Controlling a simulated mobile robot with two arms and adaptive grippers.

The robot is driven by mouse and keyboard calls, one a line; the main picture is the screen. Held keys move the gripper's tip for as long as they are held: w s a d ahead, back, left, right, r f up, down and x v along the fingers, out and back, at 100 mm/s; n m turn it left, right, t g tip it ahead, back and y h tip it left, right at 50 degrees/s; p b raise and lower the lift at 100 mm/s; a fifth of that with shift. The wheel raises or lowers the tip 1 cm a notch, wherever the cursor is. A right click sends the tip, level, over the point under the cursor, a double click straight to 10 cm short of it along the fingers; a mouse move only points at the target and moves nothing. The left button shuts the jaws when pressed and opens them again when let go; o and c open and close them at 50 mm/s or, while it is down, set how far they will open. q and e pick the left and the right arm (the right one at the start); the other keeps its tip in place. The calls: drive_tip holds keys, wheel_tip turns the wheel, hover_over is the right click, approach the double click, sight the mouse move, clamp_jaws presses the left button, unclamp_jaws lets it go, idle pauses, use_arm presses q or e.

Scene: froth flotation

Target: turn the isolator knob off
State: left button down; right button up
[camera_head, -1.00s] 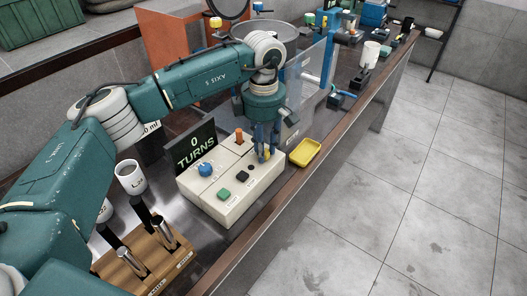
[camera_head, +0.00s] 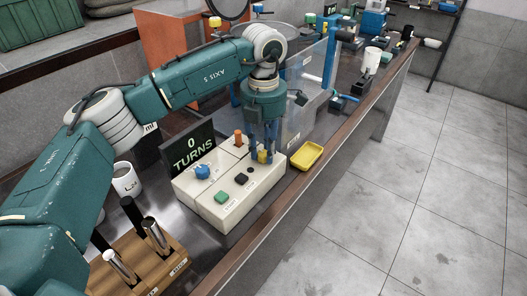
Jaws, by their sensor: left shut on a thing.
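A cream control box (camera_head: 213,204) stands on the bench, with a blue knob (camera_head: 203,172), an orange upright piece (camera_head: 238,138), a green button (camera_head: 221,197) and black parts on top. My left gripper (camera_head: 262,155) points straight down over the box's far right corner. Its blue fingers are shut on a small yellow knob (camera_head: 263,157), which is partly hidden between them. The labels on the box are too small to read, so I cannot tell by label that this is the isolator knob. My right gripper is not in view.
A black display (camera_head: 191,149) behind the box reads "0 TURNS". A yellow tray (camera_head: 307,156) lies just right of the box. A white mug (camera_head: 126,180) and a wooden rack (camera_head: 133,262) with metal-ended tools stand at left. A clear panel (camera_head: 304,95) rises behind the gripper.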

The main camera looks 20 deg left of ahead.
sight(264, 153)
use_arm(q)
drive_tip(key=shift+r+n, duration=0.1)
drive_tip(key=shift+n, duration=1)
drive_tip(key=shift+w, duration=0.1)
drive_tip(key=c, duration=1.4)
unclamp_jaws()
wheel_tip(264, 153, up, 12)
